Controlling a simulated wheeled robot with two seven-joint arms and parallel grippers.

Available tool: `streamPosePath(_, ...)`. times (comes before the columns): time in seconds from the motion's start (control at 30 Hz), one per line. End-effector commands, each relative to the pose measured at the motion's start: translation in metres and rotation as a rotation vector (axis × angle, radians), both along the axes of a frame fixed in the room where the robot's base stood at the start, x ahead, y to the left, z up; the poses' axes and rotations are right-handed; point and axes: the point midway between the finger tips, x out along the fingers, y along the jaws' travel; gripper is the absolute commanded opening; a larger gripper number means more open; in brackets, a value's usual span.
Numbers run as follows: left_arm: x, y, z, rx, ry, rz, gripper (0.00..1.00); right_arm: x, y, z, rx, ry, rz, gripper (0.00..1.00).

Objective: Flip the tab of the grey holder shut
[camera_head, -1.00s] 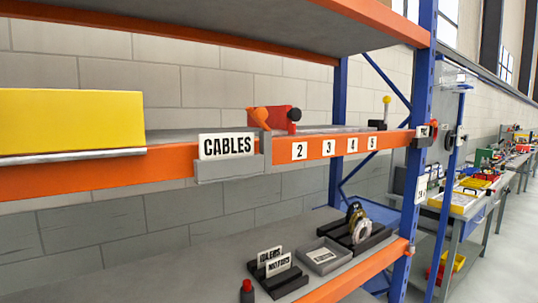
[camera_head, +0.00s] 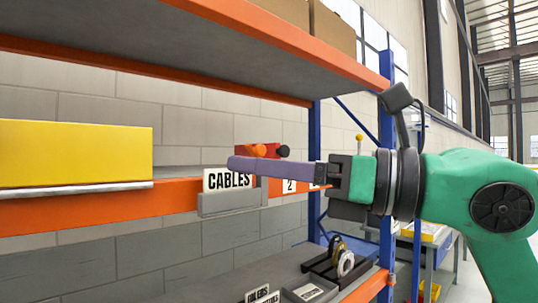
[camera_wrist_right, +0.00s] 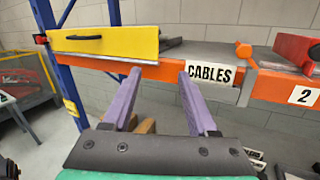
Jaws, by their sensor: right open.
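The grey holder (camera_head: 228,207) is fixed to the front of the orange shelf beam and holds a white CABLES card (camera_head: 216,181). Its orange tab (camera_head: 250,151) stands up at the right end, above the beam, partly hidden behind my gripper. The wrist view shows the card (camera_wrist_right: 208,75) and the tab's rounded orange end (camera_wrist_right: 243,50) to the right of my fingers. My right gripper (camera_head: 236,163) reaches in from the right, its purple fingers across the card's upper right. In the wrist view its fingers (camera_wrist_right: 159,74) are apart with nothing between them. My left gripper is not in view.
A yellow box (camera_head: 75,150) sits on the beam to the left. A red piece with a black knob (camera_head: 283,151) stands behind the tab. Below, a lower shelf holds trays and a tape roll (camera_head: 346,263). A blue post (camera_head: 386,130) stands right.

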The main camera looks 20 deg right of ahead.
Motion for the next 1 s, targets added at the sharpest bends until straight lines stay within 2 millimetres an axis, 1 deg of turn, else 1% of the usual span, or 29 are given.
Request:
streamPosePath(0.03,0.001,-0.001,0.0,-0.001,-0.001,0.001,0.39,-0.001,-0.031,0.012,-0.063,-0.019,-0.148,0.59)
streamPosePath(0.1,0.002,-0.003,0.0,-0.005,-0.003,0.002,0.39,-0.003,-0.069,0.02,-0.113,-0.01,-0.312,0.59)
streamPosePath(0.17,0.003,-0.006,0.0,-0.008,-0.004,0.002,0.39,-0.006,-0.09,0.024,-0.128,0.002,-0.398,0.59)
streamPosePath(0.2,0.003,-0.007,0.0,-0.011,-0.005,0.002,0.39,-0.007,-0.098,0.026,-0.132,0.008,-0.43,0.59)
streamPosePath(0.23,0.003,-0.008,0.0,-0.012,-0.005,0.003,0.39,-0.006,-0.101,0.026,-0.133,0.012,-0.441,0.59)
streamPosePath(0.27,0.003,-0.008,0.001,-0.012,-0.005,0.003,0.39,-0.004,-0.101,0.026,-0.135,0.014,-0.446,0.59)
streamPosePath(0.37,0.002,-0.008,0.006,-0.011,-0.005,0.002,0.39,0.009,-0.096,0.027,-0.137,0.018,-0.443,0.59)
streamPosePath(0.47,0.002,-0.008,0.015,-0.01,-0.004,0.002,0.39,0.03,-0.086,0.028,-0.137,0.019,-0.439,0.59)
streamPosePath(0.7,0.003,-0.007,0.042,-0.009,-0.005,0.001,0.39,0.09,-0.061,0.03,-0.137,0.017,-0.436,0.59)
streamPosePath(0.8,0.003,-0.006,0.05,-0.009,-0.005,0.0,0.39,0.11,-0.053,0.03,-0.136,0.015,-0.437,0.59)
streamPosePath(0.9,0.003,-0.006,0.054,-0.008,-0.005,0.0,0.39,0.123,-0.049,0.028,-0.136,0.014,-0.438,0.59)
streamPosePath(1.0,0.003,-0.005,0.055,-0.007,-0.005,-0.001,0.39,0.128,-0.047,0.026,-0.136,0.014,-0.438,0.59)
